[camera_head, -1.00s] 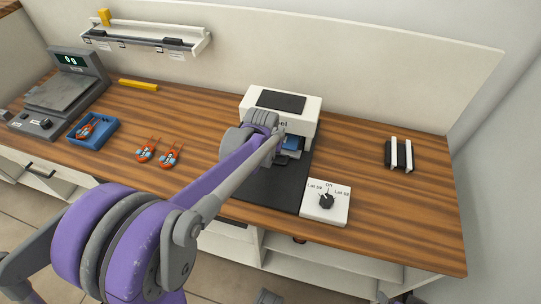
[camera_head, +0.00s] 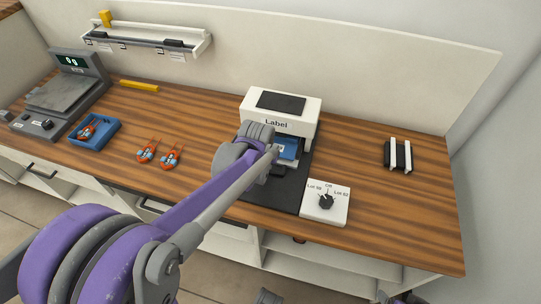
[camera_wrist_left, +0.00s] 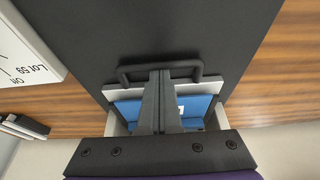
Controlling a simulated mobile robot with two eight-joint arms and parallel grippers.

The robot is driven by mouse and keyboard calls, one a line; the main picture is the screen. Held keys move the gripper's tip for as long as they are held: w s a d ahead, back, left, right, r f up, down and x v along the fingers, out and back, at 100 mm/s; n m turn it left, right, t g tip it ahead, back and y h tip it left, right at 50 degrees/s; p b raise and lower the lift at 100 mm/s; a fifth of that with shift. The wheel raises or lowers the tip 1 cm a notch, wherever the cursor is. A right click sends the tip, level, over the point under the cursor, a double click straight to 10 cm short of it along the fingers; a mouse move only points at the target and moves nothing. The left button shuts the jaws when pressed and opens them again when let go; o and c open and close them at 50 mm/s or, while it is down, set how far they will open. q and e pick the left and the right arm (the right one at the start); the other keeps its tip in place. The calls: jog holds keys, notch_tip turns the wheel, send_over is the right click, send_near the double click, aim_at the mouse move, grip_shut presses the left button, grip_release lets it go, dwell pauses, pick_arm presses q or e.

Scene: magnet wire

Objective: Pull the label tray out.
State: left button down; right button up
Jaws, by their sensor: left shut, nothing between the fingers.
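The white label printer (camera_head: 293,103) stands against the back wall in the head view. Its label tray (camera_head: 288,148), blue inside with a pale front, sticks out of the opening on the front. In the left wrist view the tray (camera_wrist_left: 196,106) has a dark bar handle (camera_wrist_left: 188,66) along its front edge. My left gripper (camera_wrist_left: 160,74) is shut and empty, its fingers over the tray with the tips at the middle of the handle. I cannot tell whether they touch it. In the head view my wrist hides the fingertips and part of the tray.
A black mat (camera_head: 285,193) lies before the printer, with a white dial box (camera_head: 326,203) on its right. A black-and-white rack (camera_head: 398,155) stands right.

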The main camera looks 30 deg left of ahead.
aim_at(256, 202)
pick_arm(q)
jog(key=shift+s+d+p, duration=0.2)
jog(key=shift+s+d, duration=0.05)
jog(key=shift+s, duration=0.85)
jog(key=shift+s+d+p, duration=0.2)
jog(key=shift+s+d, duration=0.05)
jog(key=shift+s, duration=0.8)
jog(key=shift+s+d+p, duration=0.2)
jog(key=shift+s+d, duration=0.05)
jog(key=shift+s, duration=0.85)
jog(key=shift+s+d+p, duration=0.25)
jog(key=shift+s, duration=0.7)
jog(key=shift+s+d+p, duration=0.2)
jog(key=shift+s+p, duration=0.1)
jog(key=shift+s, duration=0.7)
jog(key=shift+s+d+p, duration=0.25)
jog(key=shift+s, duration=0.7)
notch_tip(256, 202, up, 7)
jog(key=p, duration=0.6)
jog(key=shift+w, duration=0.3)
jog(key=s+d+r+m+t+p, duration=0.1)
jog(key=s+d+r+m+p, duration=0.1)
jog(key=s+d+r, duration=0.3)
jog(key=shift+s+d+r+m+t+h, duration=0.3)
jog(key=shift+s+d+r+h, duration=0.1)
jog(key=shift+d+r, duration=0.45)
